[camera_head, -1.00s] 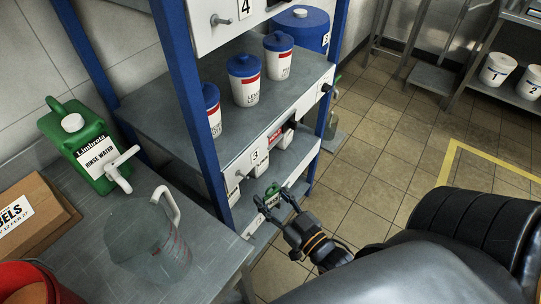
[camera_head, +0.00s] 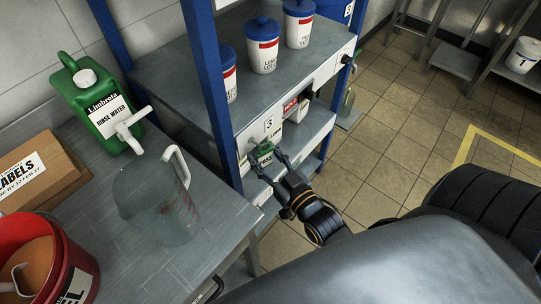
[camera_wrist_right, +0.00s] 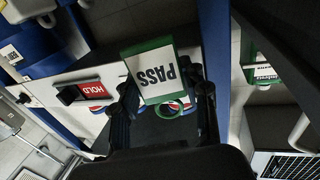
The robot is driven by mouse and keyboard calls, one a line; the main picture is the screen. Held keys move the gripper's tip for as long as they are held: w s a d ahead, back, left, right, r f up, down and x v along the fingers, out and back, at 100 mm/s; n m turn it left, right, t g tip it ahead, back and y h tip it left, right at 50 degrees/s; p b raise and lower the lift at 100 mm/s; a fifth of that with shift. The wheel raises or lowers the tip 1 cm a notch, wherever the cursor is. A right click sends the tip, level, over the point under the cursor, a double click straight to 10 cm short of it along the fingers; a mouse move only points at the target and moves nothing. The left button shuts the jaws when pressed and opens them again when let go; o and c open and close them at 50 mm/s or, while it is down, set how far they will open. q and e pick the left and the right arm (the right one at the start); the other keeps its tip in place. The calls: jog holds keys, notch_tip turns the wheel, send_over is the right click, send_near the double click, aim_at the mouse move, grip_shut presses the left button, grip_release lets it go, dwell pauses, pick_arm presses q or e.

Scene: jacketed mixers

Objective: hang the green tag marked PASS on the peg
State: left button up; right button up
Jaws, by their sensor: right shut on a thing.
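The green tag (camera_head: 264,153) is held by my right gripper (camera_head: 267,162) in front of the shelf edge, below the label marked 3. In the right wrist view the tag (camera_wrist_right: 152,77) shows a white face with PASS upside down, between both fingers (camera_wrist_right: 165,95). A small peg-like knob (camera_head: 252,144) is just left of the tag on the shelf front; I cannot tell whether they touch. In the wrist view the tag covers the area behind it. My left gripper is not in view.
A red HOLD tag (camera_wrist_right: 91,88) is beside a black block on the shelf front. Lidded white tubs (camera_head: 262,48) stand on the shelf (camera_head: 180,75) above. A blue post (camera_head: 212,85) rises close left of my gripper. A clear jug (camera_head: 160,205) stands on the table.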

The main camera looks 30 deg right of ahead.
jog(key=shift+w+a+f+b, duration=0.1)
jog(key=shift+w+a+b, duration=0.15)
jog(key=shift+w+b, duration=0.4)
jog(key=shift+c, duration=0.8)
jog(key=shift+w+a, duration=0.15)
jog(key=shift+c, duration=0.8)
jog(key=shift+w, duration=0.25)
jog(key=shift+c, duration=0.5)
jog(key=shift+w+f+p, duration=0.25)
jog(key=shift+f+p, duration=0.05)
jog(key=shift+p, duration=0.05)
jog(key=shift+f, duration=0.15)
jog(key=shift+a, duration=0.15)
